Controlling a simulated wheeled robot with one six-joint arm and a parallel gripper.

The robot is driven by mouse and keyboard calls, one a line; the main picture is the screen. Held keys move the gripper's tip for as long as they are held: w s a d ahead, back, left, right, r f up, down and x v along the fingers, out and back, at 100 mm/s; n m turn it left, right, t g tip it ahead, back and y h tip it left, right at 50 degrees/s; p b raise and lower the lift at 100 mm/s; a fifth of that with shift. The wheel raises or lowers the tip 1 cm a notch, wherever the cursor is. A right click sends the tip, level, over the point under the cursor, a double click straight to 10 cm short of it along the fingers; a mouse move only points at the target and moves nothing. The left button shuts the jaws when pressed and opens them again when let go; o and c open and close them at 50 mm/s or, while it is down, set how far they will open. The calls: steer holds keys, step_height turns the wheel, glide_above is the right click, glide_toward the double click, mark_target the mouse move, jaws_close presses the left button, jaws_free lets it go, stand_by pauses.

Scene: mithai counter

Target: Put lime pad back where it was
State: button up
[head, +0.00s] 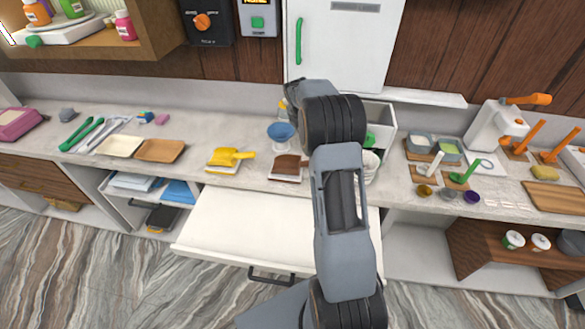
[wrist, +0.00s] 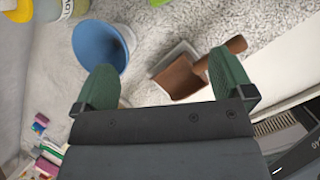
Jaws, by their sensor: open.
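I cannot single out a lime pad with certainty. In the head view my arm hides the gripper's fingers.
A wide white drawer (head: 250,222) stands pulled out below the counter, and its visible surface looks bare. The blue bowl (head: 281,131), brown scoop (head: 287,163) and yellow scoop (head: 226,158) stand along the counter. Brown and cream trays (head: 160,151) lie further left. A white machine (head: 492,125) stands right.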

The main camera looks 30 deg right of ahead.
steer(key=s+a+r+m+t+y, duration=0.1)
steer(key=s+a+r+m+t, duration=0.1)
steer(key=s+a+r+m, duration=1)
steer(key=s+a+m+y, duration=0.1)
steer(key=s+a+m, duration=0.3)
steer(key=s, duration=0.5)
steer(key=s+a+m+y, duration=0.1)
steer(key=s+a+m, duration=0.4)
steer(key=s, duration=0.5)
steer(key=shift+a+f+t+y, duration=0.15)
steer(key=shift+a+t+y, duration=0.2)
steer(key=shift+a, duration=0.7)
step_height(320, 180, down, 4)
steer(key=b, duration=0.3)
steer(key=shift+w+f+b, duration=0.1)
steer(key=shift+w+b, duration=0.05)
steer(key=shift+b, duration=0.15)
